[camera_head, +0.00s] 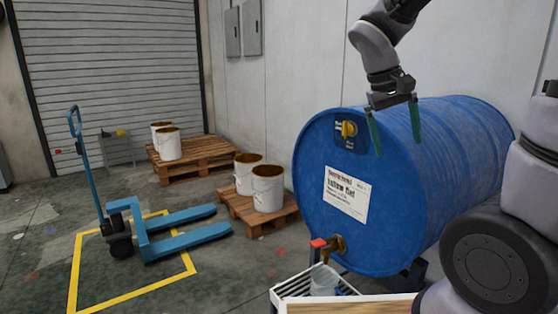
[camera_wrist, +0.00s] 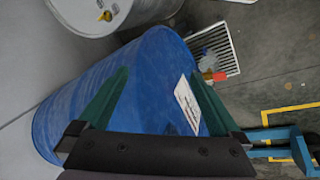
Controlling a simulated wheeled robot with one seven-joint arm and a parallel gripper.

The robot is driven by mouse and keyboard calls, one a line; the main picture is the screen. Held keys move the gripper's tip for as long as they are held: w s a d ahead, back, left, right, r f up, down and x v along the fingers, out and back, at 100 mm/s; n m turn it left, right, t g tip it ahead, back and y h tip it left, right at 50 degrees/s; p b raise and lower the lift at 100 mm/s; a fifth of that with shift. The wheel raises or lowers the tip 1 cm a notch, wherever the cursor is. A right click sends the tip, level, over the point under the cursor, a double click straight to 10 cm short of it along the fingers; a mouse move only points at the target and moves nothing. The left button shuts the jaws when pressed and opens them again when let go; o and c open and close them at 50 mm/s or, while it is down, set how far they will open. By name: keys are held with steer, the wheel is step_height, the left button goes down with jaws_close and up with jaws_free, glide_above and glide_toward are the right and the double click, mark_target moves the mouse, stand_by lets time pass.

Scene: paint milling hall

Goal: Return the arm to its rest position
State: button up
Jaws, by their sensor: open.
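My gripper (camera_head: 394,130) is open and empty, with its two green fingers spread apart. In the head view it hangs at the upper right, in front of the upper part of a blue drum (camera_head: 340,210) lying on its side. In the wrist view my gripper (camera_wrist: 150,85) points toward the drum (camera_wrist: 150,60), which shows between and around the fingers. I cannot tell whether the fingers touch the drum. The drum has a white label (camera_head: 346,194), a yellow knob (camera_head: 349,129) and a brass tap with a red handle (camera_head: 318,243).
A clear cup (camera_head: 324,280) stands on a slatted tray (camera_head: 290,287) under the tap. A wooden surface (camera_head: 350,305) is at the bottom edge. White buckets (camera_head: 268,187) stand on wooden pallets (camera_head: 190,158). A blue pallet jack (camera_head: 120,235) stands left on yellow-marked floor. A wall is behind the drum.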

steer(key=s+a+r+m+t+y, duration=0.1)
steer(key=s+r+m+t+y, duration=0.3)
steer(key=s+r+t+y, duration=0.2)
step_height(320, 180, up, 3)
steer(key=shift+s+a+f+t, duration=0.2)
steer(key=shift+s+a+t, duration=0.05)
steer(key=shift+a+t, duration=0.1)
